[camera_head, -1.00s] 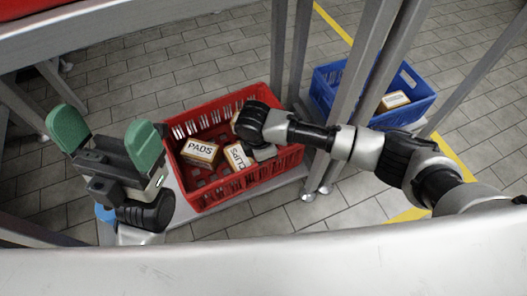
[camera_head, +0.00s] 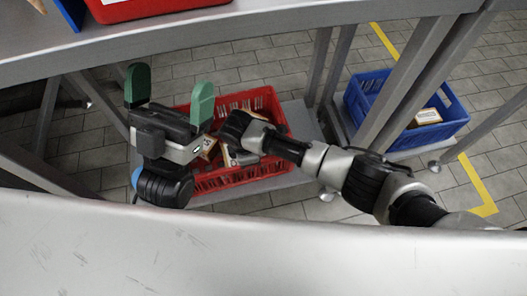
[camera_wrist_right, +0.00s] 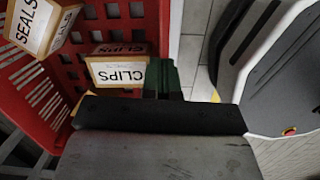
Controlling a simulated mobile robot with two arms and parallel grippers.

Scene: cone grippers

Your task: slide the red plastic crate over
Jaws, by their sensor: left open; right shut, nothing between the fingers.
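The red plastic crate (camera_head: 245,178) sits low on a grey shelf, with small labelled boxes inside. My left gripper (camera_head: 170,95) is open and empty, pointing up, and it covers the crate's left part in the head view. My right arm reaches in from the right over the crate, and its fingers are hidden there. In the right wrist view the right gripper (camera_wrist_right: 162,80) is shut with nothing between its green fingers, close to the crate's right wall (camera_wrist_right: 158,22). I cannot tell whether it touches. A CLIPS box (camera_wrist_right: 118,72) and a SEALS box (camera_wrist_right: 42,22) lie inside.
Another red container (camera_head: 150,10) stands on the grey table (camera_head: 270,28) above. A blue crate (camera_head: 385,128) with a box in it is to the right, beyond metal legs. Tiled floor with yellow lines shows around. A grey-white surface (camera_head: 250,245) fills the foreground.

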